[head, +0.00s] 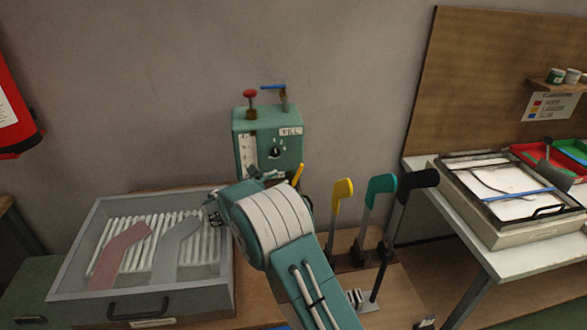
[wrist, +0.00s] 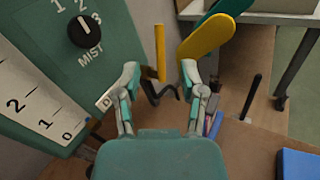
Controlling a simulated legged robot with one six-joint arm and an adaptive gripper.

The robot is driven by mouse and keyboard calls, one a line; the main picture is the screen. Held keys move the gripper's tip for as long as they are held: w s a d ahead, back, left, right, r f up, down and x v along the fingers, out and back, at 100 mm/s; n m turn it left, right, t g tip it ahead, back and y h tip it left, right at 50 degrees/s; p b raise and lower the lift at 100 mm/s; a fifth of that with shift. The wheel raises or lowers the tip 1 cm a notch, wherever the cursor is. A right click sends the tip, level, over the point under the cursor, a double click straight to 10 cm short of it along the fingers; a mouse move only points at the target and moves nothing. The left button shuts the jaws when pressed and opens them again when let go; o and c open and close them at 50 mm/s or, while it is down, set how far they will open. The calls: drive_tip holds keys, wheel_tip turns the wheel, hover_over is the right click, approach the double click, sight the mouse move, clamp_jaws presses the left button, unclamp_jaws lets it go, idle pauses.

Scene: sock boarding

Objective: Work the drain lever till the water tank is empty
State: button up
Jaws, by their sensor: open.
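The teal water tank (head: 284,140) stands against the wall with a "FILL" label and a dark knob. Its side also shows in the wrist view (wrist: 108,48), with a dial marked "MIST". A white gauge strip (wrist: 42,105) carries marks 0, 1 and 2; I cannot make out a water level. A yellow lever (wrist: 160,52) stands upright between my gripper's (wrist: 159,74) open fingers, which do not visibly touch it. In the head view the yellow lever (head: 298,175) shows at the tank's lower right. My arm hides most of my gripper there.
A clear-lidded box (head: 75,235) with pink and grey sock-shaped boards is at left. Yellow (head: 343,190), teal (head: 380,187) and black (head: 420,179) boards stand at right. A framed tray (head: 470,215) sits on the right table.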

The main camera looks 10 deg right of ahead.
sight(300, 167)
drive_tip(key=x, duration=0.8)
drive_tip(key=shift+w, duration=0.35)
drive_tip(key=shift+w+d, duration=0.15)
drive_tip(key=shift+d, duration=0.7)
drive_tip(key=shift+a, duration=0.15)
clamp_jaws()
drive_tip(key=shift+a, duration=0.15)
